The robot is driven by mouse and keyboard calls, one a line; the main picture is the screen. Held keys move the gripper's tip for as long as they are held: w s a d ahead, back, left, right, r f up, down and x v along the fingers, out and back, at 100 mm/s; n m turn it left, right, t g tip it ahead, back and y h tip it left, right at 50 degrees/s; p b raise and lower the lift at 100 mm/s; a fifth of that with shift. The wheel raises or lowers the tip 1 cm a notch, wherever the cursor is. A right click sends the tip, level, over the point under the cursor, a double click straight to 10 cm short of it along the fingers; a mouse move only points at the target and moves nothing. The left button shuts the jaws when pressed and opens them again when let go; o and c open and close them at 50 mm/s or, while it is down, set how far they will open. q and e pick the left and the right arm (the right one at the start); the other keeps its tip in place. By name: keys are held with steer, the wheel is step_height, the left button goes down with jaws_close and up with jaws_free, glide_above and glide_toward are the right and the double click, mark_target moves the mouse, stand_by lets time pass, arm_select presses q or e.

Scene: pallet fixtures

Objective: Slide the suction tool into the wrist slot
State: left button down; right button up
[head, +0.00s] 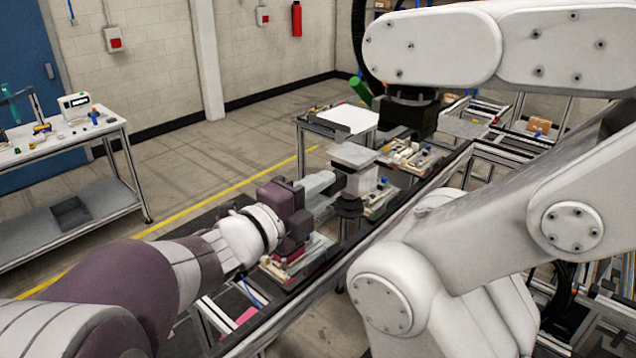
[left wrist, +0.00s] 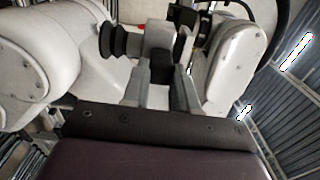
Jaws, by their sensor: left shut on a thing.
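My left gripper (head: 325,187) comes in from the left and is shut on the suction tool (head: 361,184). The tool has a grey block body with a flat pale plate on top and a dark round cup below. It is held up above the pallet line. In the left wrist view my left gripper (left wrist: 162,85) has both fingers on the tool's grey body (left wrist: 158,62), and the dark ribbed cup sticks out to the left. A white robot arm's dark wrist (head: 408,112) hangs just behind and right of the tool, apart from it in the picture. I cannot make out the slot. My right gripper is not in view.
Fixtures with small parts (head: 408,157) stand on the dark rail line below the tool. The big white arm (head: 480,45) fills the upper and right side. A white-topped stand (head: 345,118) is behind. A workbench (head: 62,145) is far left, with open floor between.

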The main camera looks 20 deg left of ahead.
mark_target(362, 166)
arm_select(q)
steer(key=x, duration=1)
steer(key=shift+w, duration=0.1)
steer(key=shift+x, duration=0.85)
steer(key=shift+f, duration=0.1)
steer(key=shift+s+b, duration=0.3)
steer(key=shift+b, duration=0.15)
steer(key=shift+b, duration=0.35)
